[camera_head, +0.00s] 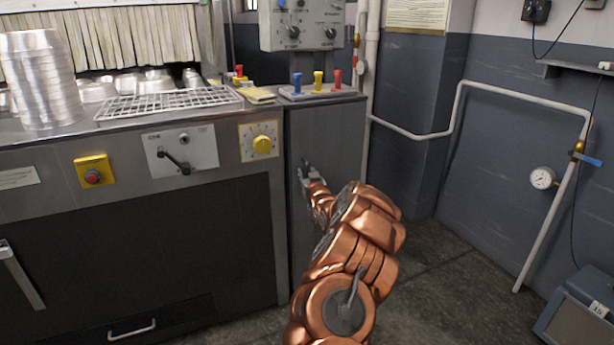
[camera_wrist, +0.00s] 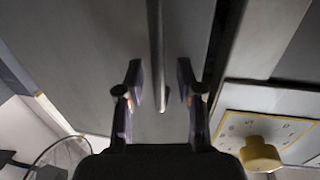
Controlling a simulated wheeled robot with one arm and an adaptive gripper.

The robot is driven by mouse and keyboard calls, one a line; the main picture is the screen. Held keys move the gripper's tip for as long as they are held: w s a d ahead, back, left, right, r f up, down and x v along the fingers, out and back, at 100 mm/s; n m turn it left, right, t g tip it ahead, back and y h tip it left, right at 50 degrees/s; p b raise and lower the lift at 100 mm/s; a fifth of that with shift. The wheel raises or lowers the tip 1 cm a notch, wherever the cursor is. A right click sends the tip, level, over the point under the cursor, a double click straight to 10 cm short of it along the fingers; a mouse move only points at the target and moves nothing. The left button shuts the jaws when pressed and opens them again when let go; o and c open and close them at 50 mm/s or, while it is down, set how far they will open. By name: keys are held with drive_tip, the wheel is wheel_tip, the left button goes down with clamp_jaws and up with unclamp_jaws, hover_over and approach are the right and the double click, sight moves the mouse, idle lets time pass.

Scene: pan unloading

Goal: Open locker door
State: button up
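The locker door (camera_head: 338,145) is the grey front of the narrow cabinet right of the machine in the head view; it looks closed. In the wrist view the grey door (camera_wrist: 95,60) fills the upper left and middle. A thin upright bar handle (camera_wrist: 156,50) comes down from the top edge of that view. My gripper (camera_wrist: 160,88) is open, with one finger on each side of the handle and a visible gap on both sides. In the head view my gripper (camera_head: 305,172) is at the door's left part, and my arm hides the door's lower part.
The machine front at left has a yellow dial (camera_head: 262,144), a black lever (camera_head: 175,162) and a red button (camera_head: 92,177). Stacked metal pans (camera_head: 42,85) and a wire rack (camera_head: 165,102) are on top. Right of the cabinet the floor (camera_head: 440,275) is clear, with wall pipes (camera_head: 545,215) beyond.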

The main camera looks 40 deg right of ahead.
drive_tip(key=shift+c, duration=0.3)
clamp_jaws()
idle(0.4)
